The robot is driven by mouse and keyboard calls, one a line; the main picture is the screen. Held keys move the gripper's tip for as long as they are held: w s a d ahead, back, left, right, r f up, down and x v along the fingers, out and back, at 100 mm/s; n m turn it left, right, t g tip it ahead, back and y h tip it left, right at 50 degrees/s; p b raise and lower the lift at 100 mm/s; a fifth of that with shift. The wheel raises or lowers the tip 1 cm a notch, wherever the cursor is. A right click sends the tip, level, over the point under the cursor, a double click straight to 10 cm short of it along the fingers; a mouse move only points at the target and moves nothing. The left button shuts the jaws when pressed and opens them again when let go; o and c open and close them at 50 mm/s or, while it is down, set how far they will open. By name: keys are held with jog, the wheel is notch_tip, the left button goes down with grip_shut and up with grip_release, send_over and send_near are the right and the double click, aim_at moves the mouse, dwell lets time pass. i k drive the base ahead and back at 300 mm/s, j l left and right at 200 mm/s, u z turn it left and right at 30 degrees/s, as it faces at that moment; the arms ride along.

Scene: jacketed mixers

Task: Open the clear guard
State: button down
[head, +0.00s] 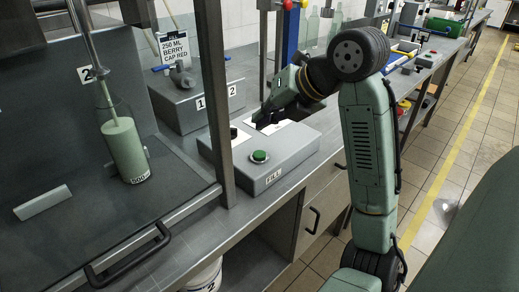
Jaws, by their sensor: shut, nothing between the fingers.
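The clear guard (80,225) is a see-through panel at the left, in a grey metal frame (212,100). A black bar handle (128,258) is fixed near its lower edge. The guard appears to be down across the front of the bay, though its clear sheet is hard to make out. My gripper (264,122) is over the grey control box, to the right of the frame post and well apart from the handle. It is shut and empty. Its fingertips are small and dark against the box.
Behind the guard stand a pale green cylinder (126,152) under a stirrer rod and a white block (43,202). The control box (285,155) has a green FILL button (260,156). A white bucket (206,277) stands below the bench. Floor is free at the right.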

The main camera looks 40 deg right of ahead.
aim_at(89, 272)
jog(key=k+l, duration=0.15)
jog(key=k, duration=0.35)
jog(key=k+l, duration=0.1)
jog(key=k, duration=0.4)
jog(key=k+l, duration=0.15)
jog(key=k, duration=0.3)
